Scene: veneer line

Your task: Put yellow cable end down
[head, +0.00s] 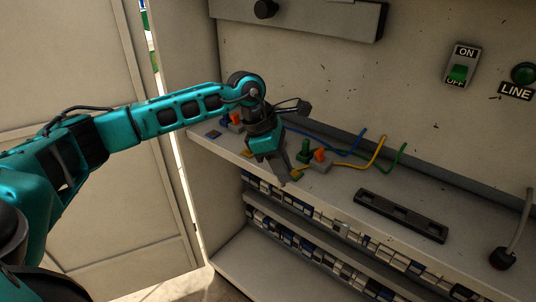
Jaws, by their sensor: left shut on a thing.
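The yellow cable (378,154) comes out of the back of the shelf, curves down and runs left toward my left gripper (284,180). A small yellow end piece (296,175) shows right beside the fingertips, low over the front part of the shelf. My left gripper points down and is shut on what looks like this yellow cable end; the fingers hide part of the grip. My right gripper is not in view.
On the shelf (460,210), a grey block with an orange top (320,162) and a green piece (305,150) stand close right of the gripper. Blue (360,140) and green (400,155) cables lie behind. A black slotted strip (400,217) lies farther right, and a black plug (502,258) near the edge.

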